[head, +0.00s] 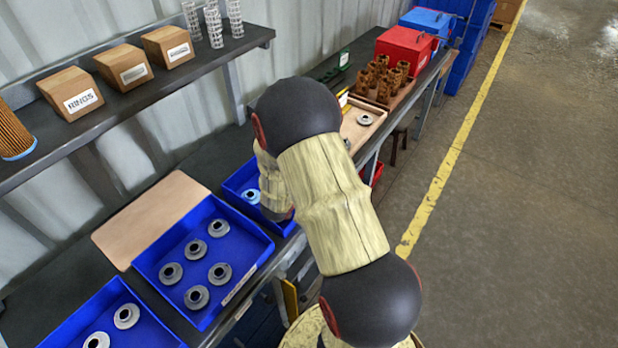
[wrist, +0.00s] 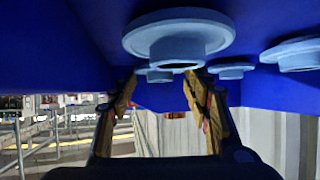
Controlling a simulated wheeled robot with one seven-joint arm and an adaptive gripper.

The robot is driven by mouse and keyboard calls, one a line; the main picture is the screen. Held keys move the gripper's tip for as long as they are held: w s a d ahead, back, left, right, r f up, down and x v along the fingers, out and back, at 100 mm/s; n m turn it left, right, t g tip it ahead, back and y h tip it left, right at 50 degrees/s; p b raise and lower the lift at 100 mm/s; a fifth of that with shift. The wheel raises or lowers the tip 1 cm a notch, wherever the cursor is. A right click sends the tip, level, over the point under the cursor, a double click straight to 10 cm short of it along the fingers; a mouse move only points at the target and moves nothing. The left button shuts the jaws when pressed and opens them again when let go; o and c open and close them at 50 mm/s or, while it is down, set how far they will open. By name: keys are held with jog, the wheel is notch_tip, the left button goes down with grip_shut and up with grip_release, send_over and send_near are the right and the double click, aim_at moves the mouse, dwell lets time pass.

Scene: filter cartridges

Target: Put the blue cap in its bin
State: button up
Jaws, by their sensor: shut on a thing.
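My gripper (wrist: 162,82) is over the small blue bin (head: 233,187) with its fingers shut on a blue cap (wrist: 159,76), as far as I can tell. In the wrist view this cap shows between the fingertips, partly overlapped by a larger, nearer light blue cap (wrist: 178,32). Further light blue caps (wrist: 231,70) show against the blue bin surface. In the head view one light blue cap (head: 251,196) shows in that bin. My arm hides the gripper and much of the bin there. Whether the held cap touches the bin floor is unclear.
A blue bin with several grey caps (head: 220,273) and another blue bin (head: 163,330) stand nearer along the bench. A tan board (head: 150,217) lies behind. The shelf (head: 150,92) holds boxes. A red toolbox (head: 405,47) stands farther off.

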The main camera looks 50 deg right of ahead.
jog(key=shift+f, duration=0.25)
jog(key=o, duration=0.6)
